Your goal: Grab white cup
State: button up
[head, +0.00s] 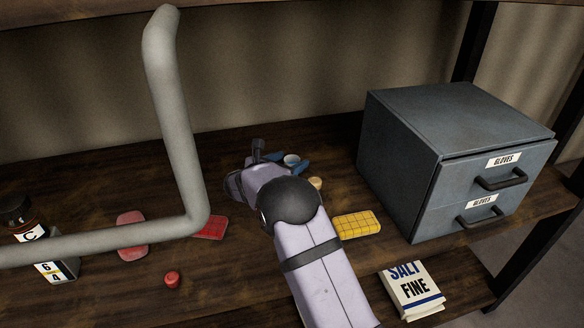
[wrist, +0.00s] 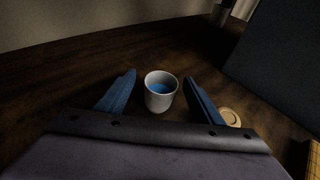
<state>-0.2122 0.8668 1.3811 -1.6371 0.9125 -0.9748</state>
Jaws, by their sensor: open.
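The white cup (wrist: 160,92) stands upright on the dark wooden shelf with something blue inside. In the wrist view my gripper (wrist: 160,82) is open, its two blue fingers on either side of the cup, with a gap visible at each side.
A grey drawer cabinet (head: 400,165) stands to the right. A round tan disc (wrist: 231,117) lies right of the cup. A grey pipe (head: 178,130) crosses the left.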

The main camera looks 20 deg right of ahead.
aim_at(295, 158)
jog(key=shift+p+x, duration=0.5)
jog(key=shift+x, duration=2.1)
jog(key=shift+d+r, duration=0.1)
jog(key=shift+c, duration=0.4)
jog(key=c, duration=1)
